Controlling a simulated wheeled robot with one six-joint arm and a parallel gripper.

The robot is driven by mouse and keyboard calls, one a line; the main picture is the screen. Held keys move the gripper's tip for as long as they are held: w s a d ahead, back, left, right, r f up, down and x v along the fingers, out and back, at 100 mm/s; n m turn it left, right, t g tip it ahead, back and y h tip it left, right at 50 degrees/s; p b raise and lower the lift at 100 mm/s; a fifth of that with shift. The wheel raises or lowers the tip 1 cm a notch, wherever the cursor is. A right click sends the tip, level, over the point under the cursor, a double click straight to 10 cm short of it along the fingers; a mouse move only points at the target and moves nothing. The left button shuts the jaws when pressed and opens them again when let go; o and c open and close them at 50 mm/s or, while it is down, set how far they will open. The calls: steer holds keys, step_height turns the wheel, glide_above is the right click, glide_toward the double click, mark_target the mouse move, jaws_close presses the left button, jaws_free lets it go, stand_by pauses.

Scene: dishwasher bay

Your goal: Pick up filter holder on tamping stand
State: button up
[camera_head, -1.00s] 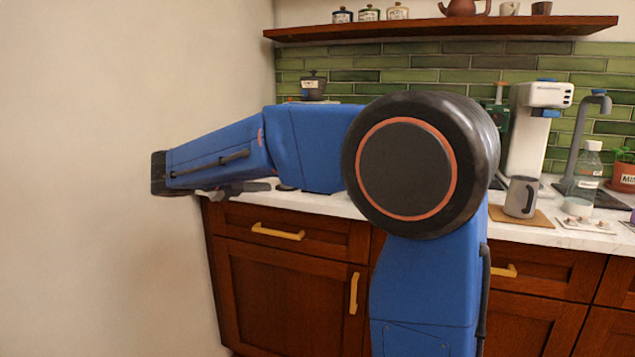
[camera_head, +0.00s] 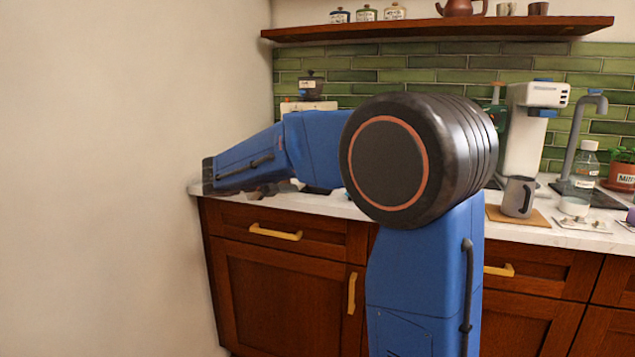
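I cannot make out the filter holder or the tamping stand. My blue arm covers the left part of the counter, where small dark and grey shapes show just under the forearm. My gripper (camera_head: 262,190) seems to be among these shapes, low over the counter's left end. Its fingers are too small and too hidden to tell whether they are open or shut, or whether they touch anything.
The white counter (camera_head: 530,232) runs along the green tiled wall. A white machine (camera_head: 527,145), a grey mug (camera_head: 518,197) on a brown mat, a tap (camera_head: 585,130), a bottle (camera_head: 585,165) and a potted plant (camera_head: 622,170) stand at right. A shelf (camera_head: 440,27) hangs above. A wall closes the left.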

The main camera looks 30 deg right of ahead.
steer(key=x, duration=0.3)
steer(key=shift+w+d+f, duration=0.1)
steer(key=shift+w+d, duration=0.05)
steer(key=shift+d, duration=0.25)
jaws_close()
